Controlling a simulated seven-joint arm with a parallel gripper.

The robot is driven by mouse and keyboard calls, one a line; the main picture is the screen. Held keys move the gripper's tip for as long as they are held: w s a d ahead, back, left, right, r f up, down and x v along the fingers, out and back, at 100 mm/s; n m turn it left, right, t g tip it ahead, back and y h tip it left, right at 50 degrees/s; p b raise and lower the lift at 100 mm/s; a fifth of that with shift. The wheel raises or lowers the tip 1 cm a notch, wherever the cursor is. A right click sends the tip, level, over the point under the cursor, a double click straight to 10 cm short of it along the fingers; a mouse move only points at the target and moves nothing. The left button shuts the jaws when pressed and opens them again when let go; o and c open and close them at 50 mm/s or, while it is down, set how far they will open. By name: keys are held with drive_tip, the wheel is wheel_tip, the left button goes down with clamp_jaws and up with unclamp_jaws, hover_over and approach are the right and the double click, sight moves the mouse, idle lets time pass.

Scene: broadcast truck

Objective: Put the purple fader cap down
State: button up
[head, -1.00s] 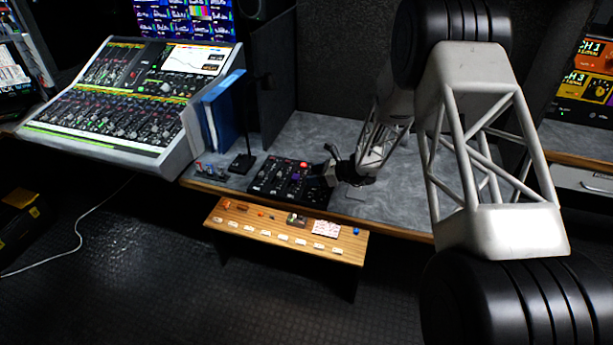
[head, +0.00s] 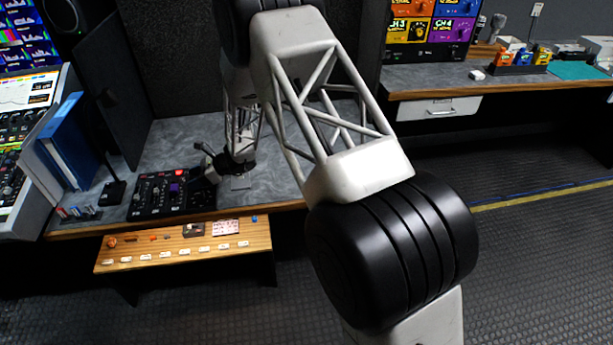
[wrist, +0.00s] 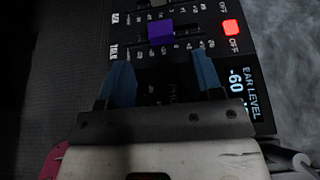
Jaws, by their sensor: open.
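The purple fader cap (wrist: 161,33) sits on the black fader panel (wrist: 140,62) in the wrist view, on a fader track beside printed scale marks. It is a small purple spot in the head view (head: 174,187). My gripper (wrist: 162,62) is open, with its two blue fingers apart and nothing between them. The cap lies just past the fingertips, roughly centred between them, and looks clear of both. In the head view my gripper (head: 207,174) is over the right side of the black panel (head: 150,196); its fingers are too small to make out there.
A lit red button (wrist: 231,28) and a level display (wrist: 247,92) are right of the cap. A wooden shelf (head: 180,258) with small labelled parts stands in front of the grey desk (head: 190,130).

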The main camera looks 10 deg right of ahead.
drive_tip(key=s+d+r+n+h, duration=0.2)
drive_tip(key=s+d+r+n, duration=0.1)
drive_tip(key=s+d+r, duration=0.5)
drive_tip(key=s+d+r+n+g+h, duration=0.15)
drive_tip(key=s+d+r+n, duration=0.35)
drive_tip(key=r, duration=0.5)
drive_tip(key=s+d+r+n+t+h, duration=0.1)
drive_tip(key=s+d+r+n+h, duration=0.1)
drive_tip(key=s+d+r, duration=0.7)
drive_tip(key=s+d+r+n+t+h, duration=0.1)
drive_tip(key=s+d+r+n+h, duration=0.3)
drive_tip(key=s+d, duration=0.5)
drive_tip(key=s+d+r+n+t+h, duration=0.2)
drive_tip(key=s+d, duration=0.8)
drive_tip(key=s, duration=0.7)
wheel_tip(320, 180, up, 2)
drive_tip(key=shift+s+r+n+h, duration=0.2)
drive_tip(key=shift+s+n+h, duration=0.2)
drive_tip(key=shift+n+h, duration=0.6)
drive_tip(key=shift+o, duration=0.5)
